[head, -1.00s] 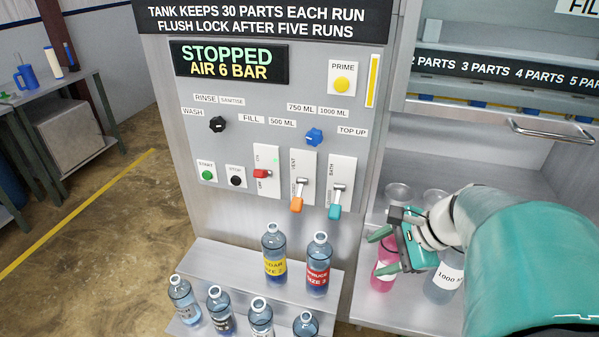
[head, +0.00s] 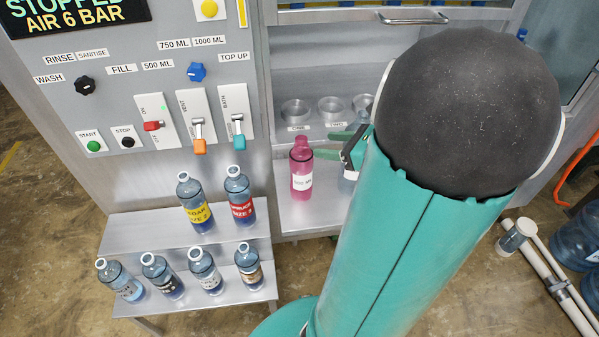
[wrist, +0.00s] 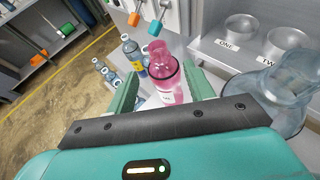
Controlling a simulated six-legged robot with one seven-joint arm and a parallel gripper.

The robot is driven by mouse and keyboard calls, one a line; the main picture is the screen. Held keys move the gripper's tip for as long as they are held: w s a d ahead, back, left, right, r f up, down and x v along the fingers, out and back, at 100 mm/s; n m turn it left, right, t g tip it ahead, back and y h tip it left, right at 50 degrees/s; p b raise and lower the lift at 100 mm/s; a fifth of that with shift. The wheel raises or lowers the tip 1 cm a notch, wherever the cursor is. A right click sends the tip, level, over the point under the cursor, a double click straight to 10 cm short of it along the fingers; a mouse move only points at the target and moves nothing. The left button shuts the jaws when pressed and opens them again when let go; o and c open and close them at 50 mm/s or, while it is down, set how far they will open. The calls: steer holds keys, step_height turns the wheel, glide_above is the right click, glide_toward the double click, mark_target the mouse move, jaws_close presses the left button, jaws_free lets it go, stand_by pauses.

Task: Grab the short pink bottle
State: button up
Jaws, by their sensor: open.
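The short pink bottle (head: 301,172) stands upright on the grey metal shelf in the head view, with a white label on its front. My gripper (head: 326,145) is to its right, green fingers pointing left toward it, tips close to the bottle. In the wrist view the pink bottle (wrist: 165,78) shows in the gap between the two green fingers of my gripper (wrist: 164,88). The fingers are apart and empty. I cannot tell whether either finger touches the bottle. My arm hides part of the shelf to the right.
A clear bluish jug (wrist: 287,88) stands right of the gripper, close to the right finger. Steel cups (head: 296,110) sit behind in the recess. Several blue bottles (head: 190,200) stand on a stepped rack at left. The control panel (head: 130,100) has levers above the rack.

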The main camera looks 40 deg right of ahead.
mark_target(302, 142)
steer(key=x, duration=0.8)
steer(key=shift+w+a+f, duration=0.1)
steer(key=shift+w+a, duration=0.05)
steer(key=shift+w, duration=0.2)
jaws_close()
